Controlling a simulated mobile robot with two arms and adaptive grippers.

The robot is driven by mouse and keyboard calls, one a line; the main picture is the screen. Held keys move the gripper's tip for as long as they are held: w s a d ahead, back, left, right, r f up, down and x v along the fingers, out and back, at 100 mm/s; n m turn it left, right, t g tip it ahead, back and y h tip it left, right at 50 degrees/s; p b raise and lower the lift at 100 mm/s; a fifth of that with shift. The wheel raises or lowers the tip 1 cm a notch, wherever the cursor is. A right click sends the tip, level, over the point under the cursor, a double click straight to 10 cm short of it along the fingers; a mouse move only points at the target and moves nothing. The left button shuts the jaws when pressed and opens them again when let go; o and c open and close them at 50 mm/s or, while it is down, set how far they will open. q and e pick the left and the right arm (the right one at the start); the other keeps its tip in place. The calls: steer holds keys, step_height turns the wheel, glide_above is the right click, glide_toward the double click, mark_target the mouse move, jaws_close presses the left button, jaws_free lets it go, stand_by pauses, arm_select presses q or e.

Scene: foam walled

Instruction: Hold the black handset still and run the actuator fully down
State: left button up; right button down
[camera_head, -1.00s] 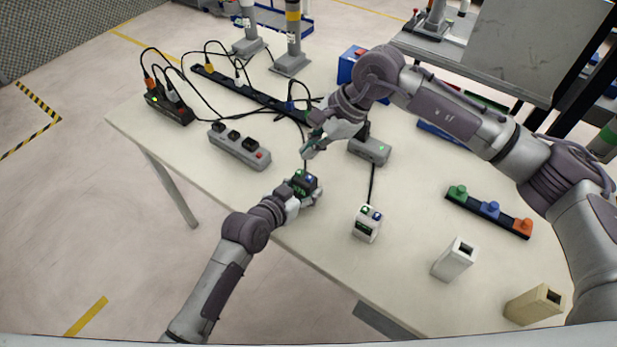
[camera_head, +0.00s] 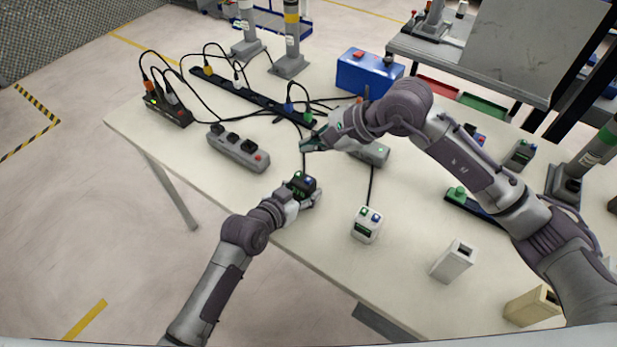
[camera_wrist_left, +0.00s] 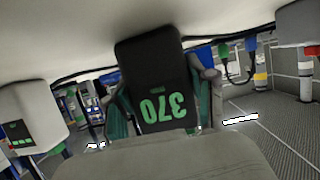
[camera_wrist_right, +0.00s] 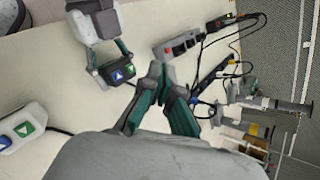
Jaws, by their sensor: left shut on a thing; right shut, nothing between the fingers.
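The black handset (camera_head: 303,182) is near the table's front edge; my left gripper (camera_head: 306,194) is shut around it. In the left wrist view the handset (camera_wrist_left: 155,75) shows green digits, seemingly 370 upside down, between the fingers. In the right wrist view the handset (camera_wrist_right: 118,72) shows a blue and a green arrow button. My right gripper (camera_head: 309,146) is shut and empty, above the table behind the handset and apart from it. It also shows in the right wrist view (camera_wrist_right: 158,72). Grey columns, one yellow-banded (camera_head: 291,40), stand at the back; I cannot tell which one the handset drives.
A white handset (camera_head: 367,225) lies right of the black one. Behind are a grey switch box (camera_head: 238,148), a grey box (camera_head: 373,153) partly behind my right arm, and cables on a black strip (camera_head: 245,93). A white holder (camera_head: 454,261) stands front right.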

mark_target(311, 181)
steer(key=shift+f, duration=3.9)
steer(key=shift+f, duration=0.1)
steer(key=shift+f, duration=0.35)
steer(key=shift+f, duration=0.5)
stand_by(1.7)
steer(key=shift+r, duration=0.95)
steer(key=shift+r, duration=0.1)
steer(key=shift+r, duration=2.4)
